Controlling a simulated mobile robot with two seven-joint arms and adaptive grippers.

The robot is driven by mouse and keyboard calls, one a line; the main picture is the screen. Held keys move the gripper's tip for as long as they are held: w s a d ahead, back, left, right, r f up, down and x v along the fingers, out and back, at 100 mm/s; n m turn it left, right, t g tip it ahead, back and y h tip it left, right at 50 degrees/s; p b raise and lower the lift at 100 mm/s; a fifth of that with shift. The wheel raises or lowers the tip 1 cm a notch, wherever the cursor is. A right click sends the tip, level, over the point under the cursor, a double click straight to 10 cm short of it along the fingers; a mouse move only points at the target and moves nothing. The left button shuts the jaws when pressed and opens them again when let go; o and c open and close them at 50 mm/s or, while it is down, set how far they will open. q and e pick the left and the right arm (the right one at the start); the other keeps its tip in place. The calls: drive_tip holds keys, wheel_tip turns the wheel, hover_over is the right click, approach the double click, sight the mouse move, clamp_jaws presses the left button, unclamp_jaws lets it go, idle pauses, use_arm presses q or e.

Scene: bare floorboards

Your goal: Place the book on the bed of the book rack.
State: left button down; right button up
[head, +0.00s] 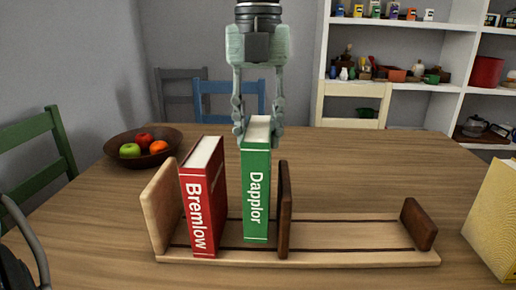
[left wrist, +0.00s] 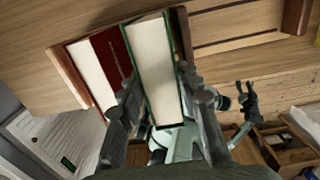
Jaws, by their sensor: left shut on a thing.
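The green book "Dapplor" (head: 256,195) is upright over the wooden book rack (head: 350,235), between the red book "Bremlow" (head: 204,200) and a dark divider (head: 284,210). Its lower edge is at or very close to the rack bed; I cannot tell whether it touches. My left gripper (head: 258,130) comes down from above and is shut on the green book's upper part. The left wrist view shows the fingers on both sides of the book's pale page block (left wrist: 155,70). My right gripper (left wrist: 246,97) shows small in the left wrist view, with fingers apart and nothing between them.
The red book leans slightly near the rack's left end panel (head: 160,205). The rack bed right of the divider is empty up to a dark end piece (head: 418,224). A fruit bowl (head: 120,157) stands back left. A yellow object (head: 495,220) stands at the right edge.

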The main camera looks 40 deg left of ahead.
use_arm(q)
wheel_tip(320, 180, down, 4)
drive_tip(key=shift+r, duration=0.15)
use_arm(e)
drive_tip(key=shift+w+a+r, duration=0.1)
drive_tip(key=shift+a, duration=0.1)
use_arm(q)
drive_tip(key=c, duration=1.4)
unclamp_jaws()
drive_tip(key=shift+f, duration=0.2)
drive_tip(key=o, duration=0.3)
drive_tip(key=shift+o, duration=0.2)
use_arm(e)
drive_tip(key=shift+s+r, duration=0.3)
drive_tip(key=shift+s, duration=0.05)
use_arm(q)
drive_tip(key=shift+r, duration=0.1)
use_arm(e)
drive_tip(key=shift+d, duration=0.15)
